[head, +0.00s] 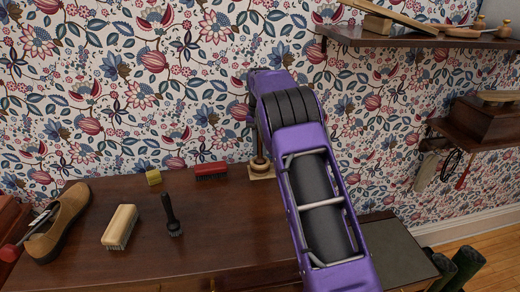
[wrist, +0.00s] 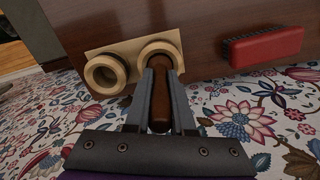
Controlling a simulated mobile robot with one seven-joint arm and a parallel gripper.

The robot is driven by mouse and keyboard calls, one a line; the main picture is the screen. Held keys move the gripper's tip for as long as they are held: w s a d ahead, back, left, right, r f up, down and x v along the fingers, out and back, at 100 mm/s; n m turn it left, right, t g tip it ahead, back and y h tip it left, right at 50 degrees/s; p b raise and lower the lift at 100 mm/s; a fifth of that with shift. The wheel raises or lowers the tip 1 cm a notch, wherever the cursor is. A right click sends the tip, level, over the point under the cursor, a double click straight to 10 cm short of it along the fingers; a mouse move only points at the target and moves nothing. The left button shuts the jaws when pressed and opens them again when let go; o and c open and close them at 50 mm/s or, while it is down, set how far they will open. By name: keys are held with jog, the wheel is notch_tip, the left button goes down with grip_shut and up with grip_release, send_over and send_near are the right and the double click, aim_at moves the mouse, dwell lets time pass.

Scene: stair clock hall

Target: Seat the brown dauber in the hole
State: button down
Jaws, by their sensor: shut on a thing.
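The brown dauber (wrist: 160,100) shows in the wrist view as a dark brown handle between the two fingers. My gripper (wrist: 161,75) is shut on it. A pale wooden holder (wrist: 130,50) has two raised rings, with an open hole in the left ring (wrist: 104,73). The dauber's far end is at the right ring (wrist: 160,48); how far it is inside is hidden by the fingers. In the head view the holder (head: 262,175) stands at the back edge of the desk, partly behind my arm.
The brown desk (head: 190,255) carries a red brush (head: 211,171), a yellow block (head: 153,177), a pale brush (head: 120,227), a dark-handled brush (head: 172,216) and a brown shoe (head: 62,225). The patterned wall rises close behind the holder. Shelves (head: 420,38) hang at right.

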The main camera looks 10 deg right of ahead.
jog(key=shift+f, duration=0.15)
jog(key=shift+f, duration=0.1)
jog(key=c, duration=0.8)
grip_release()
jog(key=shift+o, duration=0.2)
notch_tip(320, 180, up, 11)
jog(key=shift+f, duration=0.1)
jog(key=shift+r, duration=0.75)
